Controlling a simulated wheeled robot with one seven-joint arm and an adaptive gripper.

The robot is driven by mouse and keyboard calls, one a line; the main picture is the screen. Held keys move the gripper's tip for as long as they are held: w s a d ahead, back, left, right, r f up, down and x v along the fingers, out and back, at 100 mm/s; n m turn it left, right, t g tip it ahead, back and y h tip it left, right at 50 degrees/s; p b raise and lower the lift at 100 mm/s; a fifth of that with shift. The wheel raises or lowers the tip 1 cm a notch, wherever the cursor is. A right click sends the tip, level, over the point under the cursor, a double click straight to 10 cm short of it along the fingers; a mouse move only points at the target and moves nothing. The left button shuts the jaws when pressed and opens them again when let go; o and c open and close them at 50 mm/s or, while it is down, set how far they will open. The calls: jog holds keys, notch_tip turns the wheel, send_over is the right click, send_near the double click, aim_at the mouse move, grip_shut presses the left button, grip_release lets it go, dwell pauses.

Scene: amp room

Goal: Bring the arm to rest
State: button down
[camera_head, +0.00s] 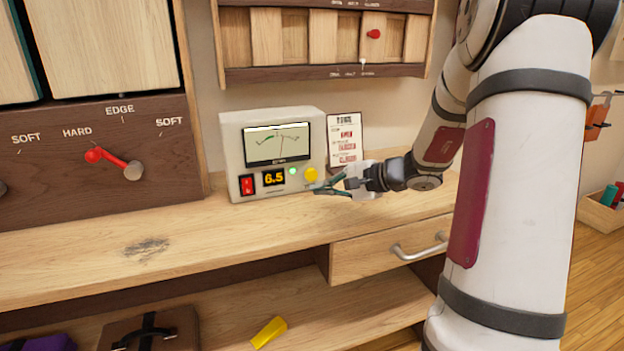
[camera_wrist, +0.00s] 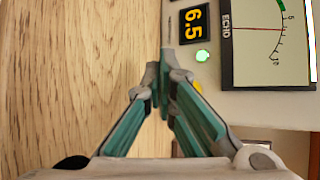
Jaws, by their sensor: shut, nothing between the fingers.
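My gripper (camera_head: 322,189) is at the end of my white arm, over the wooden counter (camera_head: 80,245) and just in front of the meter box. Its green-lined fingers (camera_wrist: 157,88) are shut with nothing between them in the wrist view. The tips are close to the lower right of the meter box (camera_head: 234,140), by its yellow knob (camera_head: 311,175). I cannot tell whether they touch it. The box has a dial, a red switch (camera_head: 247,185), a lit green lamp (camera_head: 293,171) and a display (camera_head: 274,178) reading 6.5. The arm is stretched forward from the right.
A printed card (camera_head: 345,138) stands behind my gripper. A drawer with a metal handle (camera_head: 420,247) is under the counter. A panel with a red lever (camera_head: 112,162) is at left, and a slatted wall unit (camera_head: 265,38) is above. A yellow object (camera_head: 268,332) lies on the lower shelf.

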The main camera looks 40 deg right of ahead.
jog(key=shift+s+a, duration=0.1)
jog(key=shift+s, duration=0.3)
jog(key=a+r+n+g, duration=0.1)
jog(key=a, duration=0.2)
jog(key=s+a+r+n+g+y, duration=0.1)
jog(key=a, duration=0.3)
jog(key=s+a+r+n+y, duration=0.1)
jog(key=a+n, duration=0.1)
jog(key=a, duration=0.2)
jog(key=shift+s+a+r+g, duration=0.15)
jog(key=shift+s+a+g, duration=0.05)
jog(key=shift+g, duration=0.2)
jog(key=s+a+r+n+g+h, duration=0.2)
jog(key=s+a+n+g, duration=0.65)
jog(key=s+a, duration=1.05)
jog(key=s+d+f+n+h, duration=0.1)
jog(key=s+d+n+h, duration=0.15)
jog(key=s, duration=0.45)
jog(key=s+d+f+n+h, duration=0.1)
jog(key=s+d+n+h, duration=0.2)
jog(key=s, duration=0.4)
notch_tip(320, 180, up, 27)
jog(key=d+m+t+p, duration=0.1)
jog(key=t+p, duration=0.2)
jog(key=p, duration=2.2)
jog(key=shift+s+d+r+t, duration=0.2)
jog(key=shift+d+t, duration=0.15)
